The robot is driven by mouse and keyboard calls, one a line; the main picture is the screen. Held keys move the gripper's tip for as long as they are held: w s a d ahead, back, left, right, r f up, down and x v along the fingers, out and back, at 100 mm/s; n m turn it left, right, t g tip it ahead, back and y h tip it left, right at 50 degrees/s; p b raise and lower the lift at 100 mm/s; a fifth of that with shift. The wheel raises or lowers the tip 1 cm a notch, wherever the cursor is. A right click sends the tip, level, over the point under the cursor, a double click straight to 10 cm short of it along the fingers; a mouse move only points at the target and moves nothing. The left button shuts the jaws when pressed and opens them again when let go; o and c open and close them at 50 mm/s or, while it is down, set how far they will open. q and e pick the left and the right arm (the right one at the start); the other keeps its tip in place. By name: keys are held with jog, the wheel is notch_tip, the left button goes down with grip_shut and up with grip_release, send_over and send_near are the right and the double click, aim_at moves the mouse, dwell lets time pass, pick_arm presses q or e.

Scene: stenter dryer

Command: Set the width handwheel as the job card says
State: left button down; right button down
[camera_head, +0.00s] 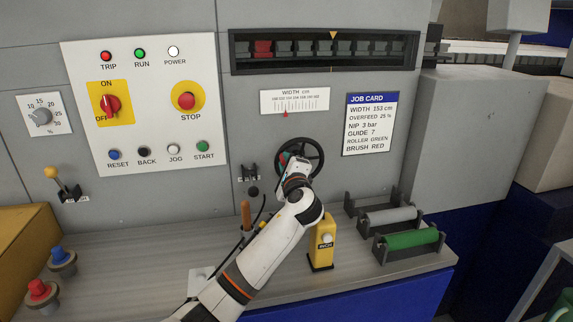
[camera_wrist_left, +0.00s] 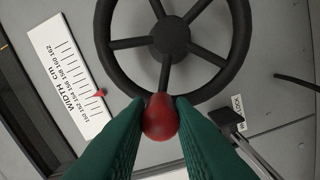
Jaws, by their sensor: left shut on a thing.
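The black spoked width handwheel (camera_head: 322,157) is on the grey panel, partly hidden by my left arm. The wrist view shows its rim and hub (camera_wrist_left: 170,37) close up. My left gripper (camera_head: 286,158) is at the wheel's left side, its green fingers shut on the red handwheel knob (camera_wrist_left: 160,117). The width scale (camera_head: 294,100) is above the wheel. Its red pointer (camera_head: 285,114) stands left of the scale's middle; it also shows in the wrist view (camera_wrist_left: 100,93), but I cannot read its exact value. The job card (camera_head: 369,124) reads WIDTH 153 cm. My right gripper is out of view.
A white control panel (camera_head: 145,130) with buttons is on the left. On the bench stand a yellow block (camera_head: 321,243), a grey roller (camera_head: 391,215) and a green roller (camera_head: 411,239) in holders. A small black counter-like part (camera_head: 248,173) is left of the wheel.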

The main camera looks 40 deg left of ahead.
pick_arm(q)
jog(key=shift+f, duration=0.1)
jog(key=c, duration=1.3)
grip_release()
jog(key=shift+o, duration=0.2)
jog(key=b+v, duration=0.2)
jog(key=v, duration=1)
jog(key=shift+s, duration=0.1)
